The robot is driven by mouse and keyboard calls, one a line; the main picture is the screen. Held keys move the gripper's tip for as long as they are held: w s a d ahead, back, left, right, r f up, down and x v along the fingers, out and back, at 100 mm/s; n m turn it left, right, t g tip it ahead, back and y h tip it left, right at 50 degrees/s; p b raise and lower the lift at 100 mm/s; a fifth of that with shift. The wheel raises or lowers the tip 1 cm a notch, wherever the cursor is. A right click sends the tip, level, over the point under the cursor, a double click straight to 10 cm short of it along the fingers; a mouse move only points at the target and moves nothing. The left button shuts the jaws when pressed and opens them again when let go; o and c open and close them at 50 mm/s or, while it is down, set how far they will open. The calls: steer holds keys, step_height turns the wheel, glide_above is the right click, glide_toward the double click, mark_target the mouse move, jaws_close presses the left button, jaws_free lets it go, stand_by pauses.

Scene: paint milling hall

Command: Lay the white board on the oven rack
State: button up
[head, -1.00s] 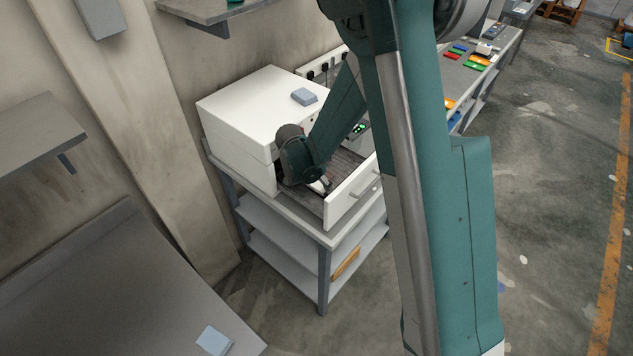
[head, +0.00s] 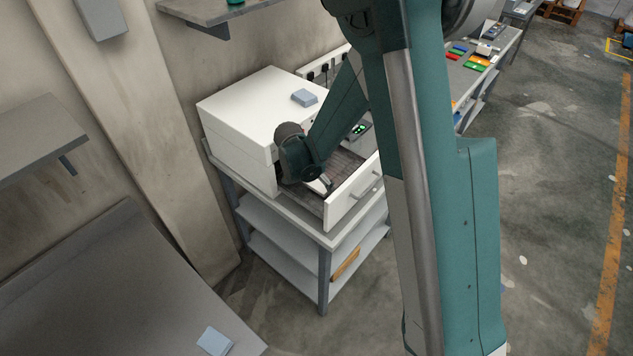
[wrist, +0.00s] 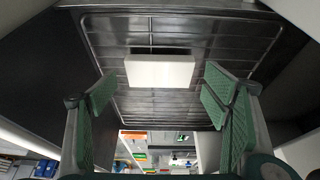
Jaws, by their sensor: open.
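The white board (wrist: 160,72) lies on the wire oven rack (wrist: 112,45) in the wrist view, near the rack's middle, with a dark strip along its upper edge. My gripper (wrist: 160,92) is open, its green-padded fingers spread wide to either side of the board with clear gaps. In the head view my gripper (head: 325,183) reaches down over the pulled-out rack (head: 346,163) of the white oven (head: 262,112). Only a white sliver of the board (head: 317,187) shows there; my wrist hides the rest.
The oven's front panel (head: 352,195) with its handle stands out ahead of the rack. A blue-grey block (head: 304,97) lies on the oven top. The oven stands on a shelved grey table (head: 285,215).

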steer(key=v, duration=0.6)
steer(key=shift+r, duration=0.15)
stand_by(0.8)
steer(key=shift+r, duration=0.1)
steer(key=s+d+r+n+t+y, duration=0.1)
steer(key=s+d+r+n, duration=0.1)
steer(key=s+d+r, duration=0.55)
steer(key=s+d+r+n+y, duration=0.15)
steer(key=s+r, duration=0.25)
steer(key=r, duration=0.6)
steer(key=s+d+r+n+t, duration=0.1)
steer(key=s+d+r+n, duration=0.1)
steer(key=s, duration=0.8)
steer(key=s+d+r+n+t, duration=0.2)
steer(key=s+d, duration=0.4)
steer(key=s, duration=0.4)
step_height(320, 180, up, 2)
steer(key=shift+s+r+n+y, duration=0.1)
steer(key=shift+s+n+y, duration=0.2)
steer(key=shift+n, duration=0.45)
